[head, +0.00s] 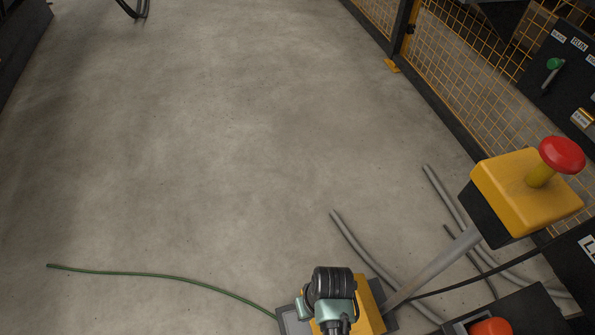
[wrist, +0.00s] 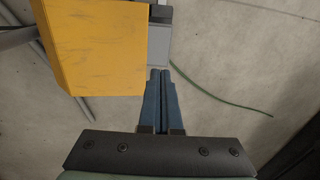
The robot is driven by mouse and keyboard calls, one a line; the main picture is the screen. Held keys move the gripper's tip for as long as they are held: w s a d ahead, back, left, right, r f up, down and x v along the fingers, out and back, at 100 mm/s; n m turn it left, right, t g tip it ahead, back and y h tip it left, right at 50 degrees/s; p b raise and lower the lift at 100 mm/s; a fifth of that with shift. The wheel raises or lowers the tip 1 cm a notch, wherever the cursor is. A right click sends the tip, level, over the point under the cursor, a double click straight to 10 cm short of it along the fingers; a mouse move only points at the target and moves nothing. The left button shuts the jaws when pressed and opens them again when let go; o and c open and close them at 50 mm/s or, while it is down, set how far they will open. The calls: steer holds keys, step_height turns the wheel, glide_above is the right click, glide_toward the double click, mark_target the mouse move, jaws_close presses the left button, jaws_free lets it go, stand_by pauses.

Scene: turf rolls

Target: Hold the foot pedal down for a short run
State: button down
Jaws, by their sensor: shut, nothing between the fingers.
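The foot pedal has a yellow housing (head: 369,300) on the floor at the bottom of the head view, partly covered by my arm. Its grey plate (head: 292,321) shows at the left of the housing. In the wrist view the yellow housing (wrist: 95,45) fills the upper left, with the grey pedal part (wrist: 158,45) along its right side. My gripper (wrist: 160,72) is shut and empty, its blue fingertips at the near end of the grey part. I cannot tell whether they touch it or whether the pedal is pressed. The fingers are hidden in the head view.
A yellow box with a red stop button (head: 562,155) stands on a grey post right of the pedal. Grey hoses (head: 365,250) and a green cable (head: 150,274) lie on the floor. A mesh fence (head: 465,65) runs at the right. Open floor lies ahead.

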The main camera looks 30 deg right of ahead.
mark_target(292, 330)
steer(key=f+b, duration=0.3)
steer(key=f, duration=0.1)
steer(key=a+f+b, duration=0.1)
steer(key=f+b, duration=0.2)
steer(key=f, duration=0.2)
steer(key=a+f+b, duration=0.1)
steer(key=f+b, duration=0.2)
steer(key=f, duration=0.2)
steer(key=shift+w+b, duration=0.35)
steer(key=shift+a, duration=0.1)
steer(key=f+h, duration=0.1)
steer(key=f, duration=0.1)
steer(key=a+f+h+b, duration=0.1)
steer(key=f+h, duration=0.1)
steer(key=shift+w+a+f+g, duration=0.1)
steer(key=shift+w+f+g, duration=0.1)
steer(key=shift+f+g, duration=0.15)
steer(key=shift+s+f, duration=0.1)
steer(key=shift+f, duration=0.1)
stand_by(0.9)
step_height(292, 330, up, 15)
steer(key=p, duration=1.1)
steer(key=shift+w+a+p, duration=0.2)
steer(key=shift+a+p, duration=0.15)
steer(key=shift+a, duration=0.05)
